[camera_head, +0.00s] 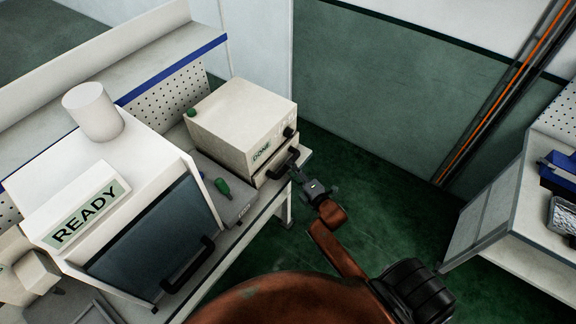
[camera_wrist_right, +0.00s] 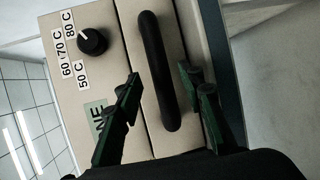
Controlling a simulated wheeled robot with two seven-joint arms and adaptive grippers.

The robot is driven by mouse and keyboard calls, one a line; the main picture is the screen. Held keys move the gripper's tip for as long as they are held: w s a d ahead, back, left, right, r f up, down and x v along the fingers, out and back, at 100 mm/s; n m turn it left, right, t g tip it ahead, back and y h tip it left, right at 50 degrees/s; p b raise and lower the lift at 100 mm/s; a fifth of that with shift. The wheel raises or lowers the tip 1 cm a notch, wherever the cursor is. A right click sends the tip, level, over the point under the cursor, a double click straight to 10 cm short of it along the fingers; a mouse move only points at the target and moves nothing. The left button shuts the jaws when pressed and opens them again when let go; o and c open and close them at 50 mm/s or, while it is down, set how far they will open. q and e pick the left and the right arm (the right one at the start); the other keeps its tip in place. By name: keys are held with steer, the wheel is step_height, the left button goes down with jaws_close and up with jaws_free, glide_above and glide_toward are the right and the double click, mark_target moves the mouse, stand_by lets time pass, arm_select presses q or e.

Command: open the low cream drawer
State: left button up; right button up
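The low cream drawer (camera_head: 262,178) is the narrow front under the cream box marked DONE (camera_head: 240,120). Its black bar handle (camera_head: 283,163) faces my right gripper (camera_head: 298,174). In the right wrist view the drawer face (camera_wrist_right: 186,118) looks about flush with the panel beside it, and the handle (camera_wrist_right: 158,70) runs between my two dark green fingers. The fingers stand apart, one on each side of the handle, with gaps visible, so the gripper is open. My left gripper is not in view.
A larger cream machine marked READY (camera_head: 85,213) with a dark door and handle stands at left. Green floor (camera_head: 370,215) is open in front of the drawer. Another bench (camera_head: 500,215) stands at right.

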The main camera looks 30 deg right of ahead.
steer(key=shift+w+f, duration=0.2)
steer(key=shift+w, duration=0.8)
steer(key=shift+w+f, duration=0.2)
steer(key=shift+w, duration=0.75)
steer(key=shift+c, duration=0.4)
jaws_close()
